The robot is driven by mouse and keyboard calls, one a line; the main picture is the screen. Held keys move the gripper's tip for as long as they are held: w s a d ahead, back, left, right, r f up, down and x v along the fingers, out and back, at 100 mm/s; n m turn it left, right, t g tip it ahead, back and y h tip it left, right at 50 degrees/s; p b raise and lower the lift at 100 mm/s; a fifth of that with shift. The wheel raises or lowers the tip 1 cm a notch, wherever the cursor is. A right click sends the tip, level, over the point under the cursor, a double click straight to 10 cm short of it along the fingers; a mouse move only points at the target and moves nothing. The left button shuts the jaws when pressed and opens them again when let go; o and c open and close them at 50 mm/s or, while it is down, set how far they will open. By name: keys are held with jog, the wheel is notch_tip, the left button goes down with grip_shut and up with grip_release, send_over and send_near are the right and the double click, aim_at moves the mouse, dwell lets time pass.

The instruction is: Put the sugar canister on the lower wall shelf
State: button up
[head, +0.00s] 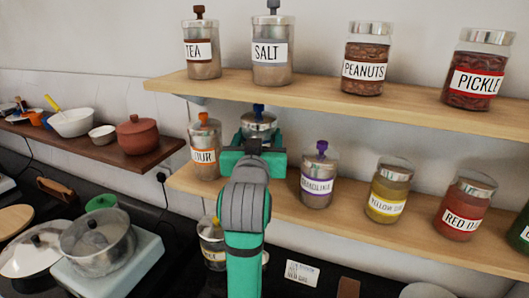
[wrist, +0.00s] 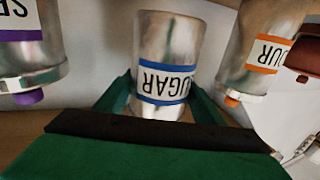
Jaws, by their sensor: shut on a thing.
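The sugar canister is a metal jar with a blue-banded SUGAR label, upside down in the wrist view (wrist: 165,60). In the head view its lid and blue knob (head: 259,121) show above my gripper (head: 253,150), which hides its body. My gripper is shut on the canister, with a green finger on each side of it in the wrist view (wrist: 160,98). The canister is upright at the lower wall shelf (head: 345,213), between the flour canister (head: 204,148) and the semolina canister (head: 319,175). Its base is hidden in the head view, so I cannot tell whether it touches the shelf.
The upper shelf (head: 320,93) holds tea, salt, peanuts and pickle jars above. A yellow spice jar (head: 388,190) and a red one (head: 464,206) stand farther right on the lower shelf. A yellow-banded canister (head: 212,243) stands on the counter below, beside a glass-lidded pot (head: 97,243).

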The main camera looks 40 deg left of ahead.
jog(key=shift+s+f, duration=0.25)
jog(key=shift+f, duration=0.2)
jog(key=shift+s+f, duration=0.2)
jog(key=shift+f, duration=0.25)
notch_tip(320, 180, down, 3)
jog(key=shift+w+r, duration=0.1)
jog(key=shift+w+a+f, duration=0.1)
jog(key=shift+w+f, duration=0.05)
jog(key=shift+f, duration=0.15)
jog(key=shift+w, duration=0.15)
jog(key=shift+d, duration=0.25)
jog(key=o, duration=1.6)
jog(key=shift+a+f, duration=0.1)
jog(key=shift+f, duration=0.1)
jog(key=shift+a, duration=0.1)
